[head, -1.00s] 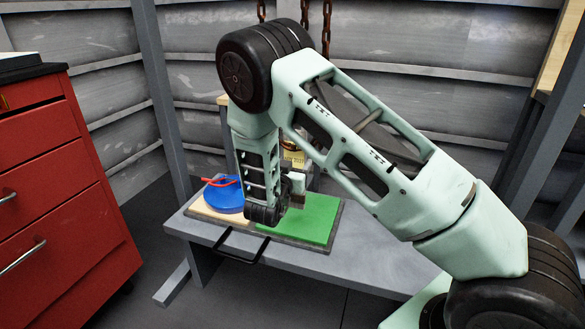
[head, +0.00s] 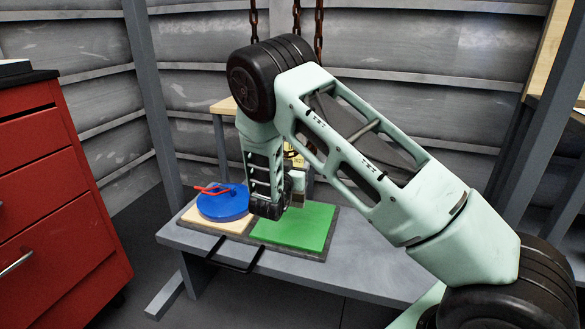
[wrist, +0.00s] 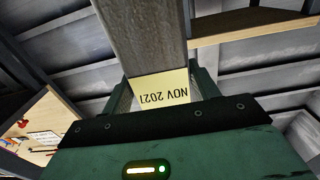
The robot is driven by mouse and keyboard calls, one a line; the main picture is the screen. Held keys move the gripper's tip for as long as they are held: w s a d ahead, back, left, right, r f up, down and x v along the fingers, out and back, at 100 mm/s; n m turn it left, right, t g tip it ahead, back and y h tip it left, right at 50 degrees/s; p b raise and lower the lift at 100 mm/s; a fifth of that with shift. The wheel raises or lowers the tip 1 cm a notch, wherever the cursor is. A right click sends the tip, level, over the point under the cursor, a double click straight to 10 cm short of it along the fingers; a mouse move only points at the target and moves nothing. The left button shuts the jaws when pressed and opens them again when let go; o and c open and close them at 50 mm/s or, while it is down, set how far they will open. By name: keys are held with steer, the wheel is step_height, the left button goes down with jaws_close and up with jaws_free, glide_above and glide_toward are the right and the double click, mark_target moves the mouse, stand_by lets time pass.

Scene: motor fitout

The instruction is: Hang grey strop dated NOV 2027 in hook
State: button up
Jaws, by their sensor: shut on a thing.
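My gripper (wrist: 160,92) is shut on a grey strop (wrist: 143,35) in the wrist view. The strop's wide band runs up and away from the jaws. Its pale yellow tag (wrist: 163,89) shows upside down between the jaws and reads NOV and a year, 202 and a last digit that is hard to make out. In the head view my gripper (head: 298,190) is above the green mat, partly hidden by my arm. Rusty chains (head: 319,30) hang behind my arm. I cannot make out the hook; my arm covers the chains' lower ends.
A grey table (head: 370,262) carries a tray with a black handle (head: 236,264), a green mat (head: 310,232) and a blue round thing with a red part (head: 222,206). A red drawer cabinet (head: 60,190) stands left. Grey posts (head: 150,100) and shelving (head: 545,150) flank the table.

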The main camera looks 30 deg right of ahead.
steer(key=shift+w+d+f+b, duration=0.15)
steer(key=shift+f+b, duration=0.25)
steer(key=shift+f, duration=0.2)
steer(key=shift+w+d+f+b, duration=0.1)
steer(key=shift+d+f+b, duration=0.1)
steer(key=shift+f+b, duration=0.35)
steer(key=shift+w+d+f+b, duration=0.15)
steer(key=shift+f+b, duration=0.1)
steer(key=shift+f, duration=0.45)
